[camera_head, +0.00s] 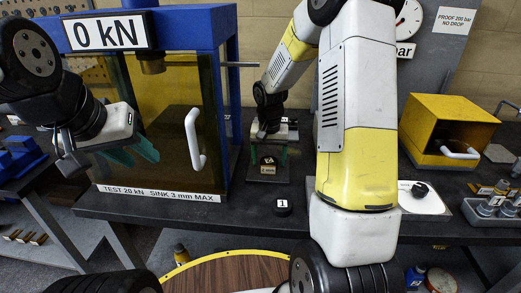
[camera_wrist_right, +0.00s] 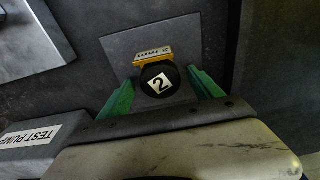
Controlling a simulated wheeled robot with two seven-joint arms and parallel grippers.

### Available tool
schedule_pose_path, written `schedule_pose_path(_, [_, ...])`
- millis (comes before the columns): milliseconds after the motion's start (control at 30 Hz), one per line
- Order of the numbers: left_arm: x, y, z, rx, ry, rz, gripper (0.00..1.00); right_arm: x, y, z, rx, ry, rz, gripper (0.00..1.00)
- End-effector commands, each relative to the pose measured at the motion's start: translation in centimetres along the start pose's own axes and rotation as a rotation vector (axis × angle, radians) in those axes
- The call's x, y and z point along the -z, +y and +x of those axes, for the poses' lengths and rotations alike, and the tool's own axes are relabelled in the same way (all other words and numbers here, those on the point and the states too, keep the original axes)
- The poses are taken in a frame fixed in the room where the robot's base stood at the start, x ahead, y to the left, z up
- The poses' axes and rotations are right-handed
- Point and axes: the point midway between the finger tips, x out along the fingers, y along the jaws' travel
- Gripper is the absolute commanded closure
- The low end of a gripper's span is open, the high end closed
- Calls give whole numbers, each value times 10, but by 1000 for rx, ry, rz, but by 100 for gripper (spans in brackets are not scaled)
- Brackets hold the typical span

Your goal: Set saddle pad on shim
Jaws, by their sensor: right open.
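A round black saddle pad marked 2 (camera_wrist_right: 160,84) sits on a grey plate (camera_wrist_right: 120,42), next to a yellow shim marked 2 mm (camera_wrist_right: 152,54); I cannot tell whether the pad overlaps the shim. My right gripper (camera_wrist_right: 160,77) is open, its green fingers on either side of the pad with gaps showing. In the head view, pad 2 (camera_head: 269,160) and the shim (camera_head: 268,170) show between the fingers of the right gripper (camera_head: 271,158). Another black pad, marked 1 (camera_head: 283,207), lies on the bench near its front. My left gripper (camera_head: 68,155) is raised at the left, away from the pads.
A blue press frame (camera_head: 228,95) with a clear door and white handle (camera_head: 194,138) stands left of the plate. A yellow box (camera_head: 447,130) stands at the right. A white plate with a black knob (camera_head: 421,195) and a tray of fittings (camera_head: 490,210) lie right.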

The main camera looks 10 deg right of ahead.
Motion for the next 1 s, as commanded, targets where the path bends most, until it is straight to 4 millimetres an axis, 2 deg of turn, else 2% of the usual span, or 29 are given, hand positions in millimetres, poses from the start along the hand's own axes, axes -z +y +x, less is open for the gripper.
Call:
schedule_pose_path(167, [0, 0, 0, 0, 0, 0, 64, 2, 0, -16, 1, 4, 1, 25])
schedule_pose_path(600, [0, 0, 0, 0, 0, 0, 64, 1, 0, -106, 2, 3, 0, 25])
schedule_pose_path(800, [0, 0, 0, 0, 0, 0, 64, 0, 0, -126, 1, 3, -2, 25])
schedule_pose_path(900, [0, 0, 0, 0, 0, 0, 64, -7, 2, -140, 13, 17, -12, 25])
schedule_pose_path(1000, [0, 0, 0, 0, 0, 0, 64, -26, 9, -166, 40, 57, -41, 25])
